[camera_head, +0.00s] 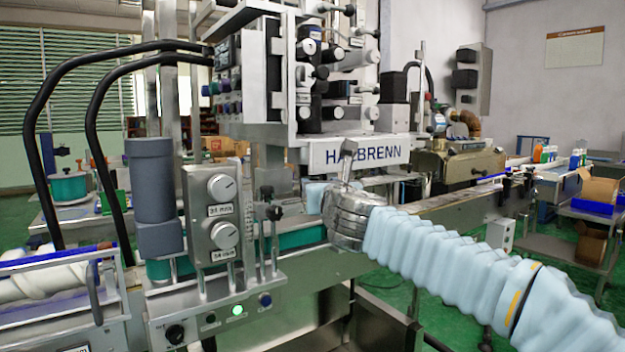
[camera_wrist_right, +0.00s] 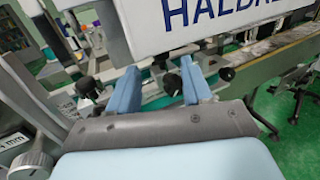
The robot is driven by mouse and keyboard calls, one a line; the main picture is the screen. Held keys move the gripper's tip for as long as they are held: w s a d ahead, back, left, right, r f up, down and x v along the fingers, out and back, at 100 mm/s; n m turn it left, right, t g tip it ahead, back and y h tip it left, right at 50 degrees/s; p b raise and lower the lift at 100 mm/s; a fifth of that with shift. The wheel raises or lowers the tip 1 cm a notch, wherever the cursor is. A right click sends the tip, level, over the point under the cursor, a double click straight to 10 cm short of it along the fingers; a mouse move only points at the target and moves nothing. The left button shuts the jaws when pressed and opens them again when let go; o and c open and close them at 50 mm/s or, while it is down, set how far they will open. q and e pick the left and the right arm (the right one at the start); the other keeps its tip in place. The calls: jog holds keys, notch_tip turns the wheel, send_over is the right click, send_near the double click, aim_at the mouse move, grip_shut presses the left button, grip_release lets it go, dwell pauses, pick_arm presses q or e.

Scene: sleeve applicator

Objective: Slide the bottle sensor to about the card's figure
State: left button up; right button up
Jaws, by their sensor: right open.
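My right gripper (camera_head: 314,196) reaches in from the right on a pale-blue sleeved arm, under the HALBRENN head (camera_head: 360,155). In the right wrist view, its two blue fingers (camera_wrist_right: 158,70) are apart. A black knob on a small fitting (camera_wrist_right: 172,85) shows between and beyond them; contact cannot be told. A bracket with black knobs (camera_head: 270,205) stands beside the conveyor, left of the gripper; I cannot tell surely which fitting is the bottle sensor. A wall card (camera_head: 575,47) hangs at the upper right, its figure too small to read. My left gripper is out of view.
A grey panel with two dials (camera_head: 220,215) and a dark grey cylinder (camera_head: 155,195) stand left of the bracket. The green conveyor belt (camera_head: 300,233) runs beneath the head. A lit green button (camera_head: 237,310) is on the front box. Bottles (camera_head: 545,153) stand far right.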

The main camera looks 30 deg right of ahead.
jog(key=x, duration=0.5)
jog(key=shift+w+d+p, duration=0.2)
jog(key=shift+w+p, duration=0.15)
jog(key=shift+p, duration=0.05)
grip_shut()
jog(key=shift+a, duration=0.1)
